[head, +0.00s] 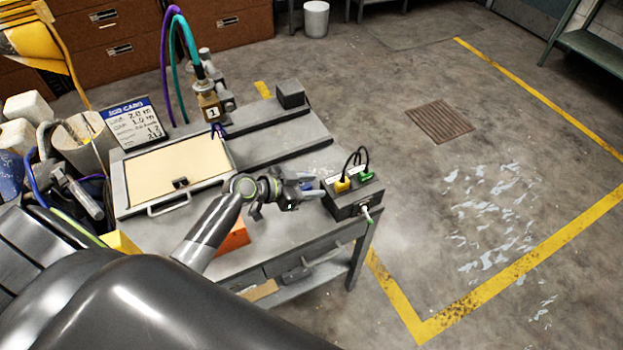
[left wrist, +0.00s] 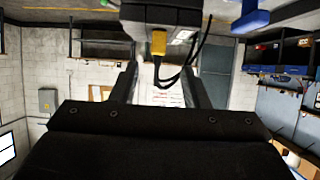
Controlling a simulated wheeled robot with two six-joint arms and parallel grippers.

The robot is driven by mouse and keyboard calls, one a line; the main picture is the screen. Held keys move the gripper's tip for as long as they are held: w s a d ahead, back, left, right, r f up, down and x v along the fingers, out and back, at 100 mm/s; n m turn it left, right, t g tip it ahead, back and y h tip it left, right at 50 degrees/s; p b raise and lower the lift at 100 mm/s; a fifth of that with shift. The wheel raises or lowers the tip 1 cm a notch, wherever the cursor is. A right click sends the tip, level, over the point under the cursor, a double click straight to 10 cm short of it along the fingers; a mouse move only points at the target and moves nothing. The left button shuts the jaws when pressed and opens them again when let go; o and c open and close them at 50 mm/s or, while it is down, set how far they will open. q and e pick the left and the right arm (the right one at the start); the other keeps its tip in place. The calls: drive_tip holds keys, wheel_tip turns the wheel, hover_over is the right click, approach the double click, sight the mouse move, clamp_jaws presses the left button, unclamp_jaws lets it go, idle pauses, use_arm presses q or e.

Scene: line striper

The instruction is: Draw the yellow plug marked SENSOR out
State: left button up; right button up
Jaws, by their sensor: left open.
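The yellow plug (head: 341,186) sits in the dark connector box (head: 343,206) at the right end of the bench. A black cable loops up from it. My left gripper (head: 312,187) is just left of the plug, apart from it, with its jaws open and empty. In the left wrist view the yellow plug (left wrist: 158,42) shows beyond and between the open fingers (left wrist: 160,72), against the dark box (left wrist: 160,16). The SENSOR marking is too small to read. My right gripper is not in view.
A green plug (head: 366,175) with its own black cable sits beside the yellow one. A light plug or cable end (head: 367,215) sticks out of the box's front.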

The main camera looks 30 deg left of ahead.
sight(336, 185)
use_arm(q)
drive_tip(key=b+x, duration=0.1)
drive_tip(key=x, duration=0.2)
drive_tip(key=shift+s+d, duration=0.15)
drive_tip(key=shift+s, duration=0.05)
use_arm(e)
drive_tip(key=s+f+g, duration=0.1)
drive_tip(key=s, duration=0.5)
use_arm(q)
drive_tip(key=b+x, duration=0.2)
drive_tip(key=x, duration=0.2)
drive_tip(key=shift+w+f, duration=0.15)
drive_tip(key=shift+f, duration=0.1)
drive_tip(key=shift+w+d+b, duration=0.1)
drive_tip(key=shift+w+b, duration=0.1)
drive_tip(key=shift+b, duration=0.15)
drive_tip(key=shift+w+d+f, duration=0.15)
drive_tip(key=shift+w+d, duration=0.05)
drive_tip(key=shift+w+d+f+b, duration=0.1)
drive_tip(key=shift+w+d+b, duration=0.05)
drive_tip(key=shift+w+b, duration=0.15)
drive_tip(key=shift+s, duration=0.1)
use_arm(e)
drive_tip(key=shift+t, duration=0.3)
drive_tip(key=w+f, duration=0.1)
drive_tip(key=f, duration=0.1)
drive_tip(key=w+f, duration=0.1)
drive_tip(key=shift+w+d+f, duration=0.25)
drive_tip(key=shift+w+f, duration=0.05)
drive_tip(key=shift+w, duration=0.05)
